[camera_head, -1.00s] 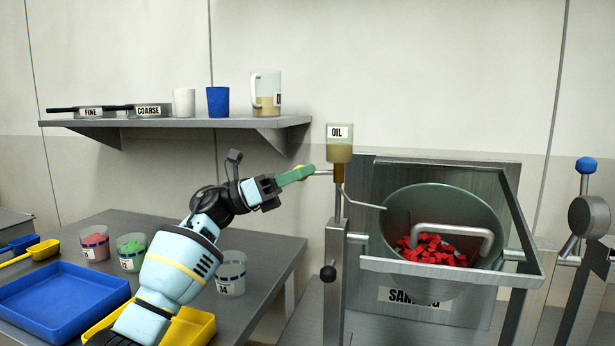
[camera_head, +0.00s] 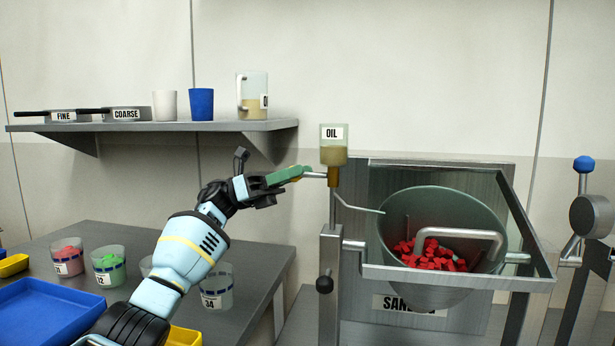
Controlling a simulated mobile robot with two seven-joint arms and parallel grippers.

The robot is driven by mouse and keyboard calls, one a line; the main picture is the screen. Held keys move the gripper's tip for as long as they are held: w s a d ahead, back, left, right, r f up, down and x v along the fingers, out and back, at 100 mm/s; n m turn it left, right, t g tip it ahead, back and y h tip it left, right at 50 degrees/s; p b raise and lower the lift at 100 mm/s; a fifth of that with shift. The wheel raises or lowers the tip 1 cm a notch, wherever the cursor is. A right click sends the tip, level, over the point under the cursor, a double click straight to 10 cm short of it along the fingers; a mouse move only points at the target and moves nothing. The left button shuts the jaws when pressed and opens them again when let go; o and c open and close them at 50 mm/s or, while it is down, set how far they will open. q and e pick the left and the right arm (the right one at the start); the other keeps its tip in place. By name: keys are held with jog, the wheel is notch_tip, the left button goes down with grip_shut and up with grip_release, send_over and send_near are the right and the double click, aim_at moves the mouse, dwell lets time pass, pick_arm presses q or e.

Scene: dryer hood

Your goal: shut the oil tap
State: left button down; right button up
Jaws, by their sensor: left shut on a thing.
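The oil bottle (camera_head: 333,143), labelled OIL, stands upright with pale brown liquid in its lower part. Below it is the brown tap body (camera_head: 333,176), with a thin spout running down right toward the drum. A short metal tap lever (camera_head: 315,175) sticks out level to the left of the tap. My left gripper (camera_head: 296,173) has green fingers shut on the outer end of this lever, hiding that end. My right gripper is not in view.
The tilted drum (camera_head: 440,210) holds red pieces (camera_head: 432,254) inside a metal frame. A shelf (camera_head: 150,126) with cups, a jug and sieves is above left. A bench (camera_head: 255,262) with labelled cups and a blue tray (camera_head: 45,312) lies below my arm.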

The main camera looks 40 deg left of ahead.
pick_arm(q)
jog(key=shift+g, duration=0.4)
jog(key=c, duration=1.2)
grip_release()
jog(key=shift+w, duration=0.1)
jog(key=shift+b+v, duration=0.7)
jog(key=shift+v, duration=3.25)
